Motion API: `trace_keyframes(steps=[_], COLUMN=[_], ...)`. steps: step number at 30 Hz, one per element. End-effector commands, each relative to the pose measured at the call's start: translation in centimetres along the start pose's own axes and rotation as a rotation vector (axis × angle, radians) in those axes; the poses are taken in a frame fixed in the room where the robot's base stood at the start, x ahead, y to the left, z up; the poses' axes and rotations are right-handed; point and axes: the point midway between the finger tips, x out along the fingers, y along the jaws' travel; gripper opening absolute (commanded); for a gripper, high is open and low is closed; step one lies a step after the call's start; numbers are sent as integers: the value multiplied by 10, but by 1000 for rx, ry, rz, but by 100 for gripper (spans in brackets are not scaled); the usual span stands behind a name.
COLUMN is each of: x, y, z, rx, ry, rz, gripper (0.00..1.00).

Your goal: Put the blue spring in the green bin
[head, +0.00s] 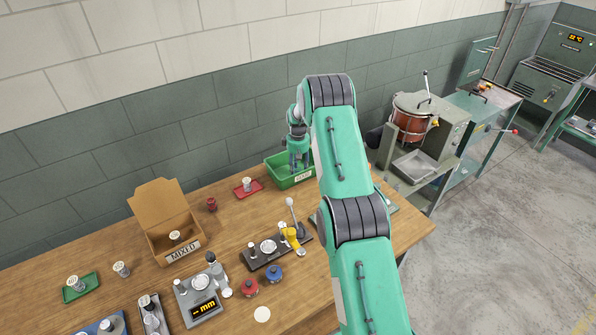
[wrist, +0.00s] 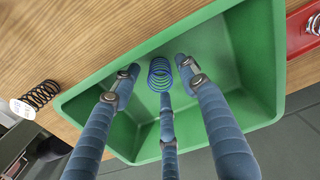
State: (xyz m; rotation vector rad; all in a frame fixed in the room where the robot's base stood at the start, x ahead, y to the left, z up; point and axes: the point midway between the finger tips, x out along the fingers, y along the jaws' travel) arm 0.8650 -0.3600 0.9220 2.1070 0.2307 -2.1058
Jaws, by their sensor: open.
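The green bin (head: 290,178) stands at the back edge of the wooden table, in front of the wall. It fills much of the wrist view (wrist: 105,148). My gripper (head: 299,165) points down at the bin. In the wrist view its fingers (wrist: 159,76) are spread open over the inside of the bin. The blue spring (wrist: 160,74) shows between the fingertips, within the bin's outline. I cannot tell whether it touches the bin floor or a finger. The spring cannot be made out in the head view.
A red tray (head: 248,188) with a spring sits left of the bin. A black spring (wrist: 40,95) stands beside the bin in the wrist view. A cardboard box marked MIXED (head: 165,222), a gauge (head: 200,297) and a green tray (head: 80,287) stand farther left.

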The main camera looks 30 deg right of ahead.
Motion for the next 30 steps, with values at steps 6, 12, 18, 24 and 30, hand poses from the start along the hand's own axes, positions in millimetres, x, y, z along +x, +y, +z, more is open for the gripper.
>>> trace_keyframes(steps=[6, 12, 18, 24, 30], x=[-30, -62, -91, -105, -108], y=[0, 0, 1, 0, 0], z=[-1, 0, -1, 0, 0], rx=[0, 0, 0, 0, 0], ry=[2, 1, 2, -1, 0], rz=[1, 1, 2, 0, 0], gripper=[44, 44, 44, 44, 44])
